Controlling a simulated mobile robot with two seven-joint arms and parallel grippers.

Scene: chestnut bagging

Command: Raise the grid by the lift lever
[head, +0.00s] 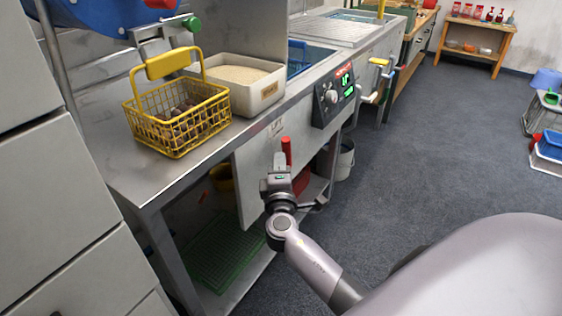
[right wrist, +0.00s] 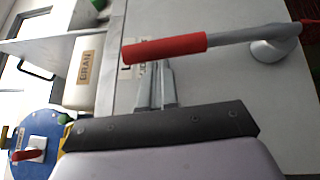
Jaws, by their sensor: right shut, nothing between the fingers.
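The lift lever has a red grip (head: 287,149) and stands at the front panel of the steel bench. In the right wrist view its red grip (right wrist: 165,48) lies across the picture, and its grey rod runs right to a round pivot (right wrist: 275,50). My right gripper (head: 278,162) is at the lever, its fingers shut and empty. In the right wrist view the fingertips (right wrist: 157,68) are close under the red grip; I cannot tell whether they touch it. A blue gridded piece (head: 298,54) shows partly in the sink; I cannot tell whether it is the grid. My left gripper is out of view.
A yellow wire basket (head: 170,140) with chestnuts and a cream tub (head: 265,97) of bran stand on the bench. A control box (head: 332,97) with green displays is on its front. A green mesh (head: 225,255) lies on the lower shelf.

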